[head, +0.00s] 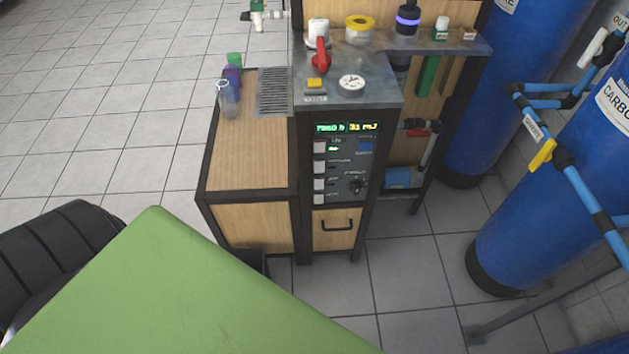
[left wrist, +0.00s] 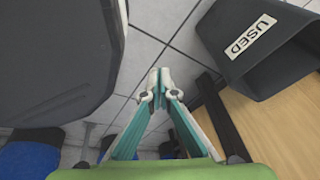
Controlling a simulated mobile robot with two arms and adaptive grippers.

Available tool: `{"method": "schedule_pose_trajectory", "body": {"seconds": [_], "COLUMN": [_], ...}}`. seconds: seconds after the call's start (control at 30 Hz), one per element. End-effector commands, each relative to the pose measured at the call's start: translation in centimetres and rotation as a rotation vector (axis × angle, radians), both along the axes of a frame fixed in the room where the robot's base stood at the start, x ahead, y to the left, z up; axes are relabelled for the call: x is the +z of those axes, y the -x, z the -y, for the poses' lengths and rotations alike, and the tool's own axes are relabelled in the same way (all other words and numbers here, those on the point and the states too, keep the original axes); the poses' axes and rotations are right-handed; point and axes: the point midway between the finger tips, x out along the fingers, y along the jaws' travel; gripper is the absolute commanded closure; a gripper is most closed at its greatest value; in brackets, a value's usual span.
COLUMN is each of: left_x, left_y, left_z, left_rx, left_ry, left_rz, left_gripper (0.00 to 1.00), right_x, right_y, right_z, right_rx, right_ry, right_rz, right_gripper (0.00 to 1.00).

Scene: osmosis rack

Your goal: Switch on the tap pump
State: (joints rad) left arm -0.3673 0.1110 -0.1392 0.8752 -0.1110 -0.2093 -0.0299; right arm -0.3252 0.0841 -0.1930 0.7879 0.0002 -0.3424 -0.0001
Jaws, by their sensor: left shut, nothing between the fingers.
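The control panel (head: 341,188) is on the front of the rack in the head view. A column of pale switches (head: 319,165) runs down its left side, under a lit green and yellow display (head: 346,128). A small green light shows beside the top switch (head: 320,146). The labels are too small to read, so I cannot tell which switch is the tap pump's. My left gripper (left wrist: 160,80) is shut and empty in the left wrist view, above the floor and beside a wooden cabinet side. The panel is not in that view. My right gripper is not in view.
A dark bin (left wrist: 258,58) marked USED is at the upper right of the left wrist view. Bottles (head: 229,98) stand on the wooden side top. A red-handled valve (head: 321,54) and a gauge (head: 351,84) sit above the panel. Blue tanks (head: 520,225) stand at right.

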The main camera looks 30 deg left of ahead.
Motion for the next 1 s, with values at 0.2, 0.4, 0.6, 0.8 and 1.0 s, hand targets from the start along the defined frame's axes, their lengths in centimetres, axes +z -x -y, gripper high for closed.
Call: {"method": "schedule_pose_trajectory", "body": {"seconds": [0.2,0.4,0.6,0.8,1.0], "left_x": [3.6,10.6,20.5,30.5,36.2], "left_y": [-9.2,-16.5,-22.0,-24.5,-24.6], "left_z": [-3.5,-6.9,-9.0,-7.9,-5.9], "left_rx": [-0.116,-0.26,-0.476,-0.725,-0.889], "left_ry": [-0.104,-0.256,-0.469,-0.691,-0.828], "left_rz": [0.24,0.483,0.75,0.976,1.091], "left_gripper": [1.0,1.0,1.0,1.0,1.0], "right_x": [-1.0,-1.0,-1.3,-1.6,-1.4], "right_y": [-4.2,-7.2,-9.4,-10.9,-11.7], "right_z": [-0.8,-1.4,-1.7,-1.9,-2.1], "right_rx": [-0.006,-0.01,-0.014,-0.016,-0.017], "right_ry": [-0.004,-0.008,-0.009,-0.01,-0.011], "right_rz": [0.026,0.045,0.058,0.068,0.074], "right_gripper": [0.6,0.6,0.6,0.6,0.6]}}
